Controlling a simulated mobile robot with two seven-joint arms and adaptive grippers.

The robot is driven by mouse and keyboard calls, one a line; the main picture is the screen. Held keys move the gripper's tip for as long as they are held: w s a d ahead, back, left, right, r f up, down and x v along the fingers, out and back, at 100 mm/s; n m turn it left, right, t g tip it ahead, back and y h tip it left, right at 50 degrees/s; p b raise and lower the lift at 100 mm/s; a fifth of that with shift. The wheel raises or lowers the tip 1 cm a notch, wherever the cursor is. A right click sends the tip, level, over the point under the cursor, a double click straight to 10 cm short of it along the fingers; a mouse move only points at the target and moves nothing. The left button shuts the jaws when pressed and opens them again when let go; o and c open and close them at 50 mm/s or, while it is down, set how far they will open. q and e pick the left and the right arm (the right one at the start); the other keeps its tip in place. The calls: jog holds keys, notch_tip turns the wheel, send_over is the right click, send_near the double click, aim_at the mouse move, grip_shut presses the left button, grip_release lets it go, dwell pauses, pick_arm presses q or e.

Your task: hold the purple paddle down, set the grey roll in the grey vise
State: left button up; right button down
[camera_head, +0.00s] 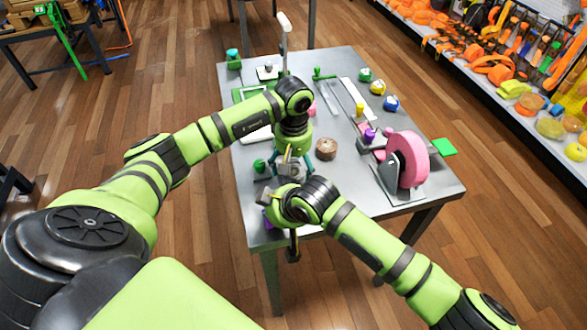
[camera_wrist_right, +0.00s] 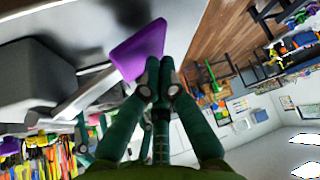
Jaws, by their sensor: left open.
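The purple paddle (camera_wrist_right: 138,50) shows large in the right wrist view, right at my right fingertips; I cannot tell whether they press on it. A sliver of purple (camera_head: 267,222) shows at the table's near left in the head view. My right gripper (camera_wrist_right: 158,75) has its fingers together, with nothing seen between them; in the head view my right wrist covers it. My left gripper (camera_head: 290,163) is open, pointing down over the grey vise (camera_head: 286,177), which is mostly hidden by my arms. I cannot make out the grey roll.
A pink wheel (camera_head: 412,160) on a stand is at the table's right. A brown round block (camera_head: 326,148) sits right of my left gripper. Green, yellow and blue knobs (camera_head: 391,103) stand farther back. The grey tabletop (camera_head: 350,190) is bare at the near middle.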

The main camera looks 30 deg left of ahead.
pick_arm(q)
jog(key=shift+r, duration=2.45)
pick_arm(e)
jog(key=shift+w+d+f, duration=0.1)
jog(key=shift+d+f, duration=0.05)
jog(key=shift+f, duration=0.05)
notch_tip(320, 180, up, 5)
jog(key=p, duration=0.5)
jog(key=shift+r, duration=0.1)
jog(key=shift+r+p, duration=0.95)
jog(key=shift+r, duration=0.15)
pick_arm(q)
notch_tip(320, 180, up, 7)
jog(key=shift+f, duration=0.15)
pick_arm(e)
jog(key=v, duration=1.2)
jog(key=shift+f, duration=0.1)
